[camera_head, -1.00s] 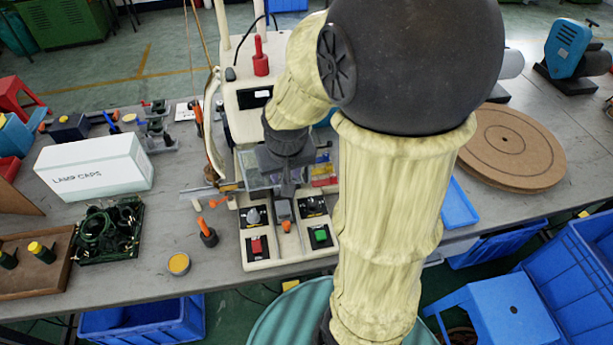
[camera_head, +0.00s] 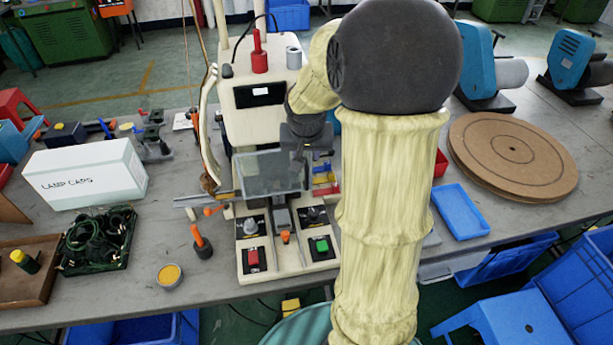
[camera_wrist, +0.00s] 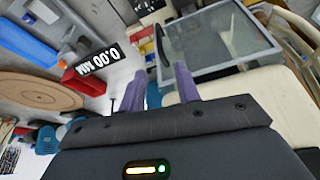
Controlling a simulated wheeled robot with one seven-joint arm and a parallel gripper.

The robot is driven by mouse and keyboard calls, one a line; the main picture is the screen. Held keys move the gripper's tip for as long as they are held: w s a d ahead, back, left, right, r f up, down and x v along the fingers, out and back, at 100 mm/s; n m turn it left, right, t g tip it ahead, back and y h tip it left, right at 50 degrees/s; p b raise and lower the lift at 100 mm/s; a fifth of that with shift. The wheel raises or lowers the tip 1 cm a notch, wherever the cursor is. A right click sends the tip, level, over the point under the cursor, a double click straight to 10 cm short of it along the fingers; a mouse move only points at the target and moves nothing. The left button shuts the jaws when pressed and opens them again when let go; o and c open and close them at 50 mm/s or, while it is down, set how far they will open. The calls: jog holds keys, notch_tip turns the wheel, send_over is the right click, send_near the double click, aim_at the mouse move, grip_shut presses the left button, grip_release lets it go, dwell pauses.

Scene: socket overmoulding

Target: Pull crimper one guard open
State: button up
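Crimper one is the cream machine (camera_head: 285,262) in the middle of the head view, with a red and a green button on its base. My gripper (camera_wrist: 165,78) shows two purple fingers standing apart. I cannot tell whether they touch the guard's edge. In the head view my dark gripper (camera_head: 308,142) is at the guard's right side; its fingertips are hidden.
A white lamp caps box (camera_head: 88,174), a dark tray of cables (camera_head: 97,240) and an orange-handled tool (camera_head: 201,242) lie left of the machine. A blue tray (camera_head: 460,211) and a round brown board (camera_head: 512,155) lie to the right. Bare table shows between them.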

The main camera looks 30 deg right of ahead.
aim_at(307, 176)
jog(key=x, duration=1.5)
jog(key=shift+f+b, duration=0.25)
jog(key=shift+b, duration=0.15)
grip_shut()
